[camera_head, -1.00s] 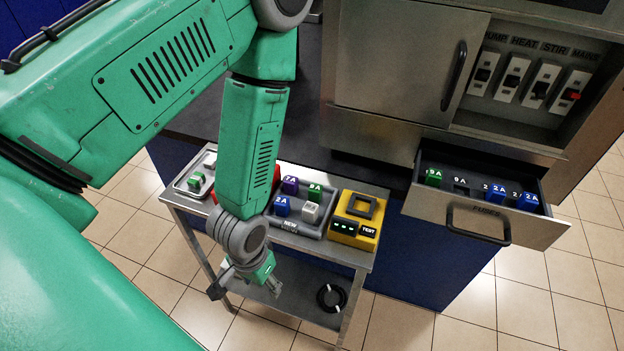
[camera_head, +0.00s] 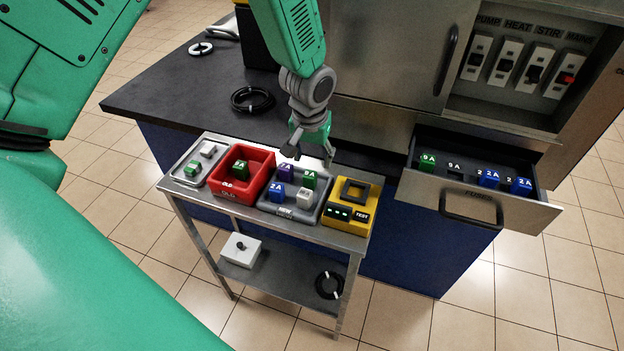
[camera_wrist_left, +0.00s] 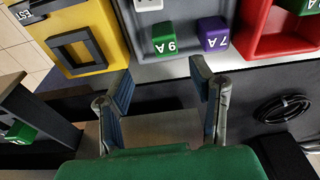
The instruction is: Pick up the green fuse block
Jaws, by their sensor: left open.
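Several green fuse blocks show. One (camera_head: 309,180) stands in the grey NEW tray (camera_head: 290,216) beside a purple block (camera_head: 285,173), a blue block (camera_head: 276,192) and a pale block (camera_head: 304,197). Another (camera_head: 241,168) sits in the red OLD bin (camera_head: 264,183), and another (camera_head: 427,162) is in the open drawer. My left gripper (camera_head: 311,154) is open and empty, just behind and above the grey tray. In the left wrist view its spread fingers (camera_wrist_left: 160,74) are apart from the tray's green block (camera_wrist_left: 165,39) and purple block (camera_wrist_left: 213,35). My right gripper is not in view.
The yellow tester (camera_head: 353,208) is right of the grey tray. A small metal tray (camera_head: 181,176) with a green piece is at the cart's left end. The FUSES drawer (camera_head: 480,205) juts out right of the cart. The dark counter (camera_head: 165,95) lies behind.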

